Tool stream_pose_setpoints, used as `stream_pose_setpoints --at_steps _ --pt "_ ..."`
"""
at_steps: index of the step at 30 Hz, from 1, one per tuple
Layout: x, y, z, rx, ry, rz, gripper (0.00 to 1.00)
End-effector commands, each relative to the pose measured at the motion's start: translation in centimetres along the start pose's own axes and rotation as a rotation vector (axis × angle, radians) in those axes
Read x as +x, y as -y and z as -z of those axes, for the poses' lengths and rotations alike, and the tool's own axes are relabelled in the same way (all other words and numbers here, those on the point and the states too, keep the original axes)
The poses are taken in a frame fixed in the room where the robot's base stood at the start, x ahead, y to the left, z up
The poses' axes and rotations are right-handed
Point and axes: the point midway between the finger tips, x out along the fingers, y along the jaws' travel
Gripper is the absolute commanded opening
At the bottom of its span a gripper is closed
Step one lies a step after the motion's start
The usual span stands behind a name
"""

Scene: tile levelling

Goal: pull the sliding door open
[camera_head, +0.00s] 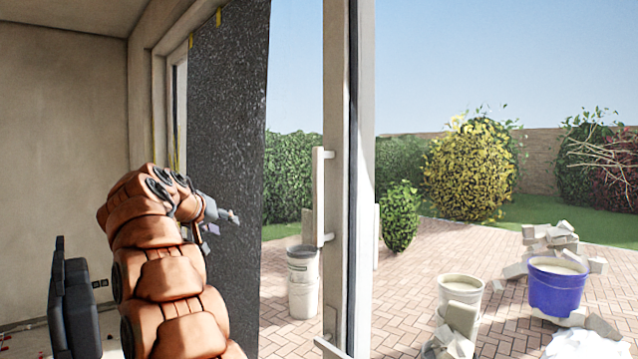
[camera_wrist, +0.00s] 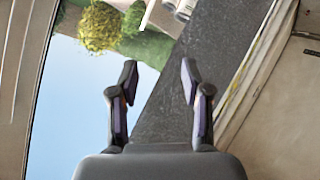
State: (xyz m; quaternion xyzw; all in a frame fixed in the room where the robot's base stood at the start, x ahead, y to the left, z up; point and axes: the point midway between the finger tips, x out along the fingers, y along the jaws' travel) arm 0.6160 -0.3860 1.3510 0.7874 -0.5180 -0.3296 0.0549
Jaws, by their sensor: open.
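The sliding door's pale upright frame (camera_head: 336,90) stands at the middle of the head view. A white vertical bar handle (camera_head: 319,195) is mounted on it, with a short bracket at top and bottom. My gripper (camera_head: 226,219) is left of the handle in the head view, in front of a dark speckled sheet, and apart from the handle. In the wrist view my gripper (camera_wrist: 159,72) shows two spread fingers with nothing between them. A pale frame runs along the left edge of the wrist view; I cannot tell whether the handle shows there.
The dark speckled sheet (camera_head: 225,80) hangs left of the door. Outside on brick paving (camera_head: 410,285) are a white bucket (camera_head: 303,280), a pale bucket (camera_head: 460,291), a blue bucket (camera_head: 556,287) and rubble (camera_head: 548,240). A dark chair-like object (camera_head: 74,300) stands at lower left.

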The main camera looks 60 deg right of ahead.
Motion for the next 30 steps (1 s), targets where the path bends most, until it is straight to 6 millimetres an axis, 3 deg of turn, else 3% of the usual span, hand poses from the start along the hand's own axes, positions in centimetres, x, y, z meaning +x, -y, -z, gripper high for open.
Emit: stream_pose_setpoints --at_steps 6,12,23,30 --pt "2.3 -5.2 3.6 0.167 -0.088 -0.172 0.48" --pt "2.9 -10.5 5.0 0.319 -0.17 -0.334 0.48" --pt "1.6 -18.4 3.0 0.559 -0.293 -0.592 0.48" --pt "1.0 -20.2 2.0 0.615 -0.323 -0.652 0.48"
